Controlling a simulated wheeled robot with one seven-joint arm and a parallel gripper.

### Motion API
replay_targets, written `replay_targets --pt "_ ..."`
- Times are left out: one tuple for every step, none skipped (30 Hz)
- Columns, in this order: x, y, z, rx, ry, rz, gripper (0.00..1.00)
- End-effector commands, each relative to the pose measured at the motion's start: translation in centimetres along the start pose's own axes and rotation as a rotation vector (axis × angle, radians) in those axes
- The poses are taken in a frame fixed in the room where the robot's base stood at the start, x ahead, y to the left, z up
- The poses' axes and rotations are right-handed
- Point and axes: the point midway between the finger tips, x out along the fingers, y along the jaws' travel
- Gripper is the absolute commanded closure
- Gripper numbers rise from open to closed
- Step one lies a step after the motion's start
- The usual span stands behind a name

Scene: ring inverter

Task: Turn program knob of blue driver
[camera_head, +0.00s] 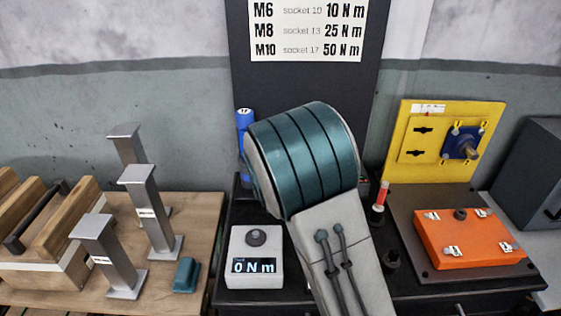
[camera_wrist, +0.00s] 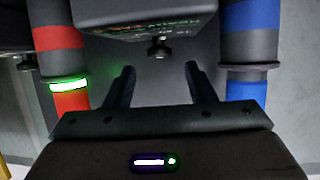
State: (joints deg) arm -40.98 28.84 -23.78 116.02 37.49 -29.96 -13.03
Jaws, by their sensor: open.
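The blue driver (camera_head: 245,118) stands upright behind my arm in the head view, with its lower part hidden. In the wrist view, a blue and dark grey cylinder (camera_wrist: 250,45) that looks like this driver is at the right, with a grey collar. My gripper (camera_wrist: 160,80) is open and empty in the wrist view, its two dark fingers apart. The blue cylinder lies to the right of the right finger, apart from it in the picture. A small dark knob (camera_wrist: 160,47) under a grey box shows between the fingers. In the head view my gripper is hidden behind my arm.
A red driver (camera_head: 380,196) is right of my arm; a red and grey cylinder with a lit green ring (camera_wrist: 66,86) is left in the wrist view. A white box reading 0 Nm (camera_head: 240,275) and an orange case (camera_head: 463,247) flank my arm. Metal stands (camera_head: 150,210) are left.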

Motion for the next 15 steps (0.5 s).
replay_targets --pt "1.0 0.1 0.0 0.000 0.000 0.002 0.50" --pt "1.5 0.1 0.0 0.000 -0.001 0.002 0.50" --pt "2.0 0.1 0.0 0.000 0.000 0.002 0.50" --pt "2.4 0.1 0.0 -0.001 0.000 0.002 0.50" --pt "2.8 0.1 0.0 -0.001 0.000 0.001 0.50" --pt "3.2 0.0 0.0 0.001 0.000 0.001 0.50" --pt "3.5 0.1 0.0 0.001 0.000 0.001 0.50" --pt "3.7 0.1 0.0 0.001 0.000 0.001 0.50" --pt "4.0 0.1 0.0 0.001 -0.001 0.001 0.50" --pt "4.2 0.0 0.0 0.001 -0.001 0.001 0.50" --pt "4.3 0.0 0.0 0.001 -0.001 0.000 0.50" --pt "4.4 0.0 0.0 0.001 -0.001 0.000 0.50" --pt "4.4 0.0 0.0 0.001 -0.001 0.000 0.50" --pt "4.5 0.0 0.0 0.001 -0.001 -0.001 0.50" --pt "4.5 0.0 0.0 0.001 0.000 -0.001 0.50"
